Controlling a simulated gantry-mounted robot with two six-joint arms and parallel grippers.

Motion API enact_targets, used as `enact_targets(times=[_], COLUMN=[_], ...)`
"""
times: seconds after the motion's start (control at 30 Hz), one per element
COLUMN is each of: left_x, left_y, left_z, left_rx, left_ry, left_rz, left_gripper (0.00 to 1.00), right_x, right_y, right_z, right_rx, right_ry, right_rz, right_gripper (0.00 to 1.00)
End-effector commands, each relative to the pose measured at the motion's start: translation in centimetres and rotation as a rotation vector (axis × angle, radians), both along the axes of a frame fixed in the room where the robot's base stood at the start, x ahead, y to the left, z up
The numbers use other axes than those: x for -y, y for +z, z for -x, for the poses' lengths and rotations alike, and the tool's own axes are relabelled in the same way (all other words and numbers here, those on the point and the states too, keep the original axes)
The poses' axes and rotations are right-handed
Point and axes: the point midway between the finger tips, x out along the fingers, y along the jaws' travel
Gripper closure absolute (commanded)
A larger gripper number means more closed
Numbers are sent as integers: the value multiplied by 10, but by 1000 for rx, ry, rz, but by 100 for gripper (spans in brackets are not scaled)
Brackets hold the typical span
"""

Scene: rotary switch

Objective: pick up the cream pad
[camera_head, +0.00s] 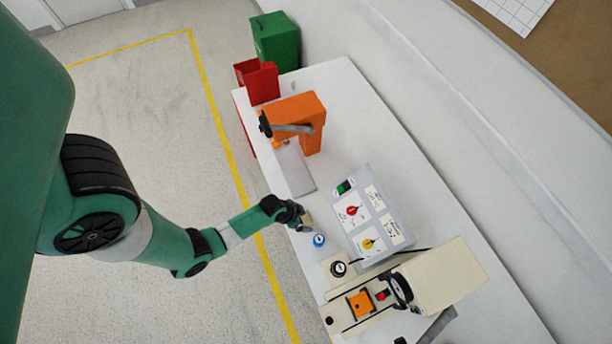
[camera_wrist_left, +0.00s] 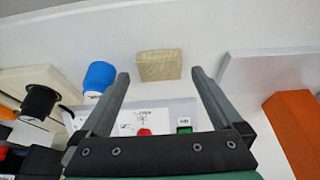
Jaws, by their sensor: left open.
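The cream pad (camera_wrist_left: 160,65) is a small block on the white table. In the left wrist view it lies between and just beyond the two fingertips, with clear space on both sides. In the head view only a bit of it (camera_head: 307,224) shows beside my left gripper. My left gripper (camera_head: 302,215) is open and empty near the table's front edge, and its fingers show spread in the left wrist view (camera_wrist_left: 160,74). My right gripper is not in view.
A blue-topped cylinder (camera_head: 319,240) stands close by the pad. A grey panel (camera_head: 371,215) with red and yellow rotary switches lies behind. An orange press (camera_head: 309,118) stands at the far end, with a beige machine (camera_head: 440,279) at the near end.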

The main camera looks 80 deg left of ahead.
Motion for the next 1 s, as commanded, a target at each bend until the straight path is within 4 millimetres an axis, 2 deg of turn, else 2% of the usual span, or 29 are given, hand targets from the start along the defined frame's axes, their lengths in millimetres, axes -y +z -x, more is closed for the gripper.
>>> enact_targets(times=[0.03,0.1,0.37,0.8,1.0], left_x=[-1,-1,-1,-2,-2], left_y=[-11,-17,-17,-17,-17], left_z=[-4,-6,-8,-7,-8], left_rx=[0,1,2,2,2], left_ry=[-1,0,1,0,0], left_rz=[1,0,0,-1,-1], left_gripper=[0,0,2,79,79], right_x=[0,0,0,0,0], right_y=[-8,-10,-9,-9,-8], right_z=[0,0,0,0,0], right_rx=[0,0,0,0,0], right_ry=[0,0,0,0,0], right_rz=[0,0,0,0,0], right_gripper=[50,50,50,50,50])
